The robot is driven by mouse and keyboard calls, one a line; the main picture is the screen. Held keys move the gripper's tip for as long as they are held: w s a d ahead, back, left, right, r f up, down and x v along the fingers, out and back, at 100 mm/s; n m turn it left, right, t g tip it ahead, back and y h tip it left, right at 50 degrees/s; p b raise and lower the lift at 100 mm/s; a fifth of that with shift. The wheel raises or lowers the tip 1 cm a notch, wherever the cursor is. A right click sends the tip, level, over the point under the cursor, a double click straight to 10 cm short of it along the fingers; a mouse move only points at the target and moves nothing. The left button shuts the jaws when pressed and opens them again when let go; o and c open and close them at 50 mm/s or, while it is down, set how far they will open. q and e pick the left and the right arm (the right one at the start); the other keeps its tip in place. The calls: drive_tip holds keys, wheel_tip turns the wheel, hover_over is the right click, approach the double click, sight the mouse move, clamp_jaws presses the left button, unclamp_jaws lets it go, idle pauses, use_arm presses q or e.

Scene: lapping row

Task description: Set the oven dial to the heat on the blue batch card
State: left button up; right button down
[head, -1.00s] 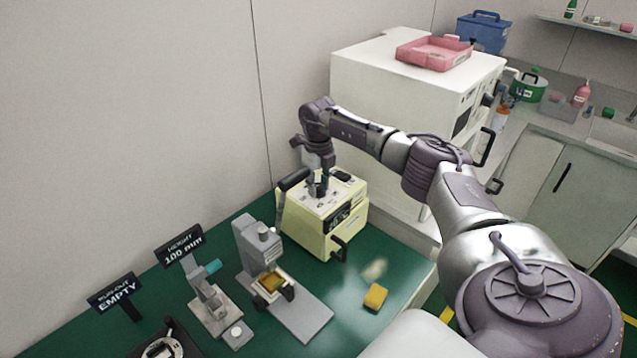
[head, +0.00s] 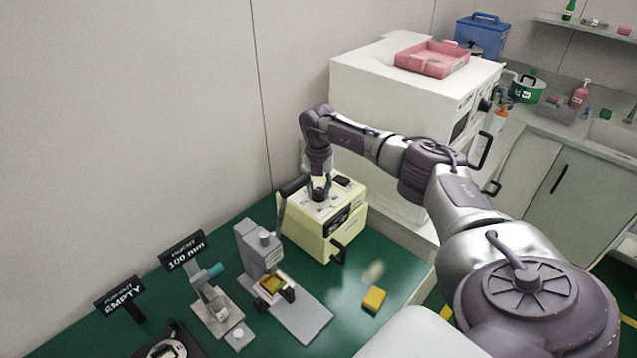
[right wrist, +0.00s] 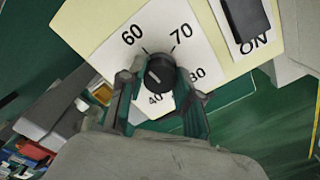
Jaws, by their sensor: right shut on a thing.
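The pale yellow oven unit (head: 312,228) stands at the back of the green bench. Its dial (right wrist: 160,73) is a black round knob on a white plate, ringed by the numbers 40, 60, 70 and 80. The place between 40 and 60 is hidden by a finger. A small pale mark shows on the knob, but I cannot read its setting surely. My right gripper (head: 320,190) points down from above, its fingers shut on the dial's sides; it also shows in the right wrist view (right wrist: 161,85). I see no blue batch card. My left gripper is out of view.
A black switch (right wrist: 243,14) marked ON sits beside the dial. A grey press-like stand (head: 262,250), a dial gauge stand (head: 212,300) and a yellow block (head: 374,300) are on the bench. A large white cabinet (head: 400,110) with a pink tray (head: 432,70) stands behind.

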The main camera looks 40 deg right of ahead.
sight(319, 190)
drive_tip(key=shift+r+m, duration=0.1)
drive_tip(key=shift+m, duration=0.3)
drive_tip(key=c, duration=0.8)
unclamp_jaws()
wheel_tip(319, 190, up, 12)
drive_tip(key=shift+f, duration=0.1)
